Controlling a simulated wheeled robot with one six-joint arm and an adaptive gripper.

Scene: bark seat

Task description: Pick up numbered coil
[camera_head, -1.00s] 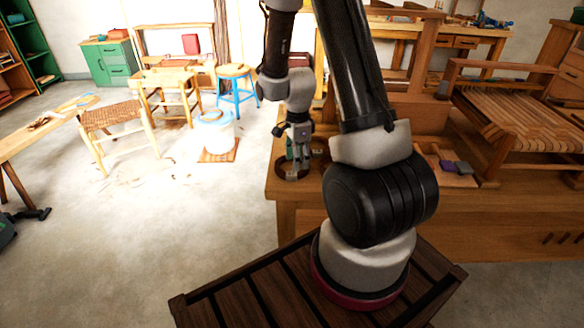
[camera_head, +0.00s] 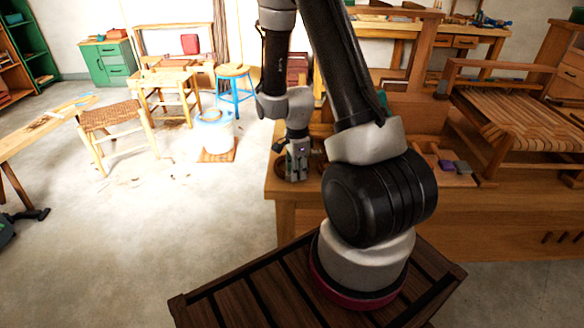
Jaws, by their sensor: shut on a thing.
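My gripper (camera_head: 297,174) points down over the near left corner of the wooden workbench (camera_head: 283,187). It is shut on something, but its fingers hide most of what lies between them. A dark brown, rounded coil (camera_head: 280,165) shows just left of the fingers, partly hidden behind them. I take it to be the coil, but no number can be read at this size. I cannot tell whether the coil is clear of the bench top.
A seat frame with woven bark strips (camera_head: 520,118) stands on the bench at right. Small purple and grey blocks (camera_head: 454,166) lie on a board near it. A white bucket (camera_head: 214,133), a blue stool (camera_head: 234,88) and open floor lie to the left.

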